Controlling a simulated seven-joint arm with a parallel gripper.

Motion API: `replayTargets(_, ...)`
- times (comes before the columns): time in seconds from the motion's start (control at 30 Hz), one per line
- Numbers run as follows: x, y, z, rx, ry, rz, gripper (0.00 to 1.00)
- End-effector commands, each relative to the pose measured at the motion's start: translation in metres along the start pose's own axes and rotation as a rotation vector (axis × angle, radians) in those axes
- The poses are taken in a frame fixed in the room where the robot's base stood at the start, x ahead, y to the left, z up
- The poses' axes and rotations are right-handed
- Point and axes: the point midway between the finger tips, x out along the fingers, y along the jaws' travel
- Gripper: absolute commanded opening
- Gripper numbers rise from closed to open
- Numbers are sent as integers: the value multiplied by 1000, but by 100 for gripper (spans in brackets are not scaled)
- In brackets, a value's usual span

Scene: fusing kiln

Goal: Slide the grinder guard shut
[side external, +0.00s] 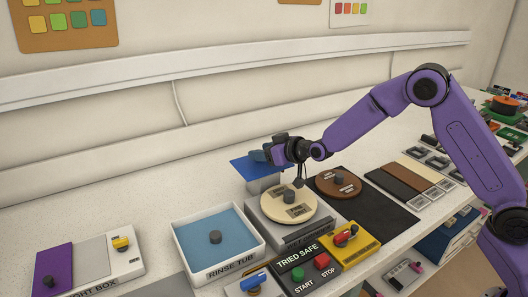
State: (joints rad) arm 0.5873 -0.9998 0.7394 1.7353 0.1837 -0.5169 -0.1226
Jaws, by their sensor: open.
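The grinder (287,235) looks to be the grey box at the centre of the bench with a round cream disc (288,206) on top. A flat blue plate (243,171) on a grey upright (264,185) stands at its back left; it appears to be the guard, and the disc is largely uncovered. My gripper (256,156) is open at the plate's upper right, level with it. Whether the fingers touch the plate cannot be told. The gripper hides part of the plate's far edge.
A white rinse tub (262,262) stands left of the grinder and a light box (138,266) farther left. A START/STOP panel (318,281) and a yellow switch box (362,250) stand in front. A brown disc (325,187) lies right on a dark mat (384,221). The back bench is clear.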

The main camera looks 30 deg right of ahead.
Motion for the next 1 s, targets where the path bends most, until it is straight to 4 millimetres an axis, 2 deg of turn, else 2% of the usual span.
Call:
replayTargets(0.07,0,0,0,0,0,0,52)
replayTargets(0.23,0,0,0,0,0,0,0)
replayTargets(0.53,-8,-4,3,0,-1,-1,0)
replayTargets(1.0,-68,-25,28,0,-2,-3,0)
